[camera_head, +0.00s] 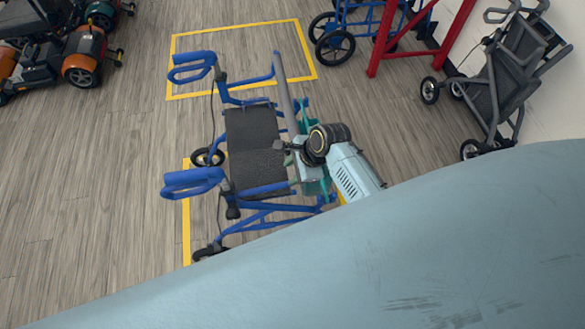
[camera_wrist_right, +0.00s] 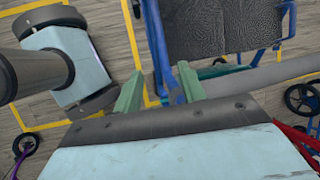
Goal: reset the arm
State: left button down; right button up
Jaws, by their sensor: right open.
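My right arm reaches over the right side of a blue rollator (camera_head: 255,140) with a dark seat. My right gripper (camera_head: 288,153) has green fingers and is at the right edge of that seat. In the right wrist view the two fingers of the gripper (camera_wrist_right: 160,90) stand apart, with a blue frame tube of the rollator (camera_wrist_right: 156,45) showing between and beyond them. I cannot tell whether a finger touches the tube. Nothing is visibly held. My left gripper is not in view.
A grey bar (camera_head: 285,90) runs beside the rollator's seat. A yellow floor outline (camera_head: 240,28) lies behind it. Orange scooters (camera_head: 85,55) stand far left. Floor at left is clear.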

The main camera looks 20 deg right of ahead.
jog(key=s+d+f+n+g+h+b, duration=0.15)
jog(key=s+f+n, duration=0.25)
jog(key=s+f, duration=0.45)
jog(key=s+d+f+n+h+b, duration=0.15)
jog(key=s+f+n, duration=0.4)
jog(key=f, duration=0.55)
jog(key=s+d+f+n, duration=0.2)
jog(key=s+f+n, duration=0.1)
jog(key=s, duration=0.5)
jog(key=s+d+f+n+b, duration=0.1)
jog(key=s+d+f+n, duration=0.1)
jog(key=s+f+n, duration=0.2)
jog(key=s+d+f+n+h, duration=0.1)
jog(key=s+f+n, duration=0.3)
jog(key=s, duration=0.7)
jog(key=shift+s+d+f+n+b, duration=0.15)
jog(key=shift+s+d+n+b, duration=0.2)
jog(key=shift+n, duration=0.5)
jog(key=shift+g, duration=0.25)
